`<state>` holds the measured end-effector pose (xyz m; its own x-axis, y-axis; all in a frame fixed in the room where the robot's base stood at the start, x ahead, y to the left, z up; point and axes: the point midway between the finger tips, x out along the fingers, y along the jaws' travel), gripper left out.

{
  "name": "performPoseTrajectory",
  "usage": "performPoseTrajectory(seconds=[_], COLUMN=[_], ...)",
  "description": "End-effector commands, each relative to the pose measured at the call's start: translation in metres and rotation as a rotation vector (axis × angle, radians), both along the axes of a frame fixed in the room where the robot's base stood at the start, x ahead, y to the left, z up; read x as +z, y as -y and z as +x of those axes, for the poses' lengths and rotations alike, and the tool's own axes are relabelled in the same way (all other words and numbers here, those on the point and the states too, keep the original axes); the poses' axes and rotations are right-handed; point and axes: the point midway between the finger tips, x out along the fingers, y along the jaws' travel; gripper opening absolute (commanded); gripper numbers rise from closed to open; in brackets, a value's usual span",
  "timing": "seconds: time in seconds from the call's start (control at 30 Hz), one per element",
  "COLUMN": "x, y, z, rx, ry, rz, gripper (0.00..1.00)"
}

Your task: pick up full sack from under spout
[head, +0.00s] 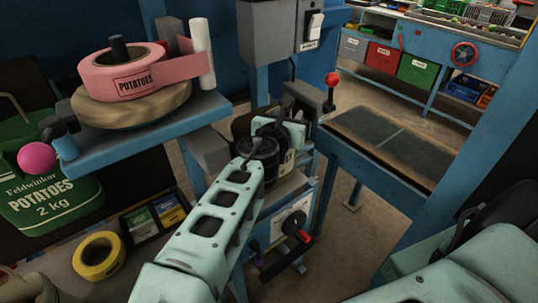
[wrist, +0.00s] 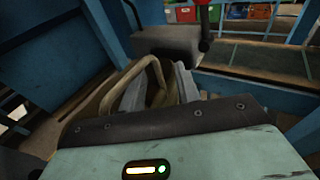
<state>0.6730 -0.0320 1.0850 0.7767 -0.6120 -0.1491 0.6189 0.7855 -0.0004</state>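My gripper (wrist: 160,84) is over the blue stand at the middle of the head view, where my own arm covers most of what is below it. In the wrist view its two grey fingers stand apart with a gap between them. A tan, curved rim or loop (wrist: 108,98), perhaps the sack's mouth, runs from left of the fingers up and down into the gap. I cannot tell whether the fingers touch it. The sack's body and the spout cannot be made out clearly.
A blue shelf (head: 150,143) at left holds a pink POTATOES tape roll (head: 122,75). A green potato sack (head: 50,205) and a yellow tape roll (head: 98,256) are below. A grey switch box (head: 272,32) hangs above. A blue-framed conveyor (head: 395,145) lies right, beside a red-knobbed lever (head: 331,80).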

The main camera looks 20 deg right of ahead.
Motion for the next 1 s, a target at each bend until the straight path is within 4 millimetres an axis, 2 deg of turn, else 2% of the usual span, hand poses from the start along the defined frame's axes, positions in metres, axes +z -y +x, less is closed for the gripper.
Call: performPoseTrajectory(seconds=[0.07,0.17,0.2,1.0], x=[0.0003,0.0002,0.0002,-0.0001], y=[0.0000,0.0000,0.0001,0.0001], z=[0.0000,0.0002,0.0001,0.0001], rx=[0.000,0.000,0.000,0.000], ry=[0.000,0.000,0.000,-0.001], rz=[0.000,0.000,0.000,0.001], gripper=[0.32,0.05,0.00,0.00])
